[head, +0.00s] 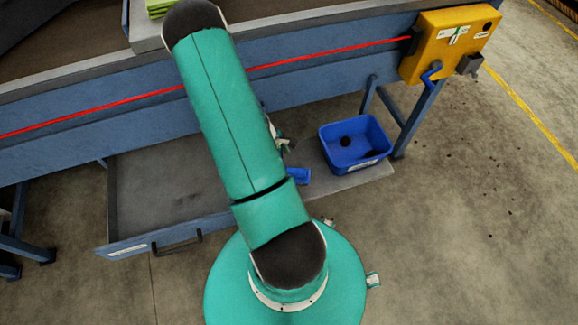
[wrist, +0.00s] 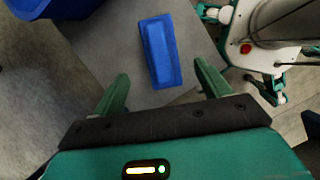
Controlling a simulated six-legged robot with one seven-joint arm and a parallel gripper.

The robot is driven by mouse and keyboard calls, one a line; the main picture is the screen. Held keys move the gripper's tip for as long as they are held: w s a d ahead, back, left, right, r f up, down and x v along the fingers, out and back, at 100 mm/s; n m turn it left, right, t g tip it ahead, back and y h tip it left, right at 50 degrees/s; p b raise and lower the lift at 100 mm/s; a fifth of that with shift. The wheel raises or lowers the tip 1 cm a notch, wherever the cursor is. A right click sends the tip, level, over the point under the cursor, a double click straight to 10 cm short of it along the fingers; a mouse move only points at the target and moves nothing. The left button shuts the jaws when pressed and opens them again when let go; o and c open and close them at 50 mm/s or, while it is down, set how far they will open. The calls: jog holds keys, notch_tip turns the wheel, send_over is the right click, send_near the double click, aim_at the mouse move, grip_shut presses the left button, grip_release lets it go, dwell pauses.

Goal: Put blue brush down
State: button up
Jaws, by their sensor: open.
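The blue brush (wrist: 160,50) lies on a flat grey board (wrist: 105,50) in the wrist view, just beyond my fingertips. A blue piece beside my arm in the head view, likely the same brush (head: 299,175), lies low near the board's edge. My gripper (wrist: 161,76) is open, with one green finger to each side of the brush's near end. The fingers look apart from the brush; its height below them is hard to judge. My arm hides most of the gripper in the head view.
An open grey drawer (head: 150,239) is at left. The blue conveyor frame (head: 60,118) with a red cord crosses above, with a yellow box (head: 445,45) at its right end. Floor at right is largely free.

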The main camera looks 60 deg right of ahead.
jog(key=shift+w+a+r, duration=0.1)
jog(key=shift+w+r, duration=0.1)
jog(key=shift+r, duration=0.35)
jog(key=w+a+r+m+t, duration=0.1)
jog(key=w+a+r+t, duration=0.1)
jog(key=w+a+r, duration=0.5)
jog(key=w+a+r+m+t, duration=0.15)
jog(key=w+r, duration=0.25)
jog(key=r, duration=0.7)
jog(key=w+a+r+m+t, duration=0.1)
jog(key=w+a+r, duration=0.45)
jog(key=r, duration=0.35)
jog(key=s+a+r+t, duration=0.2)
jog(key=s+a+r, duration=0.2)
jog(key=a+r, duration=0.5)
jog(key=s+a+r+m+t+y, duration=0.1)
jog(key=s+a+r+t, duration=0.2)
jog(key=a+r, duration=0.7)
jog(key=shift+s+a+y, duration=0.3)
jog(key=shift+s+a, duration=0.6)
jog(key=shift+s, duration=0.3)
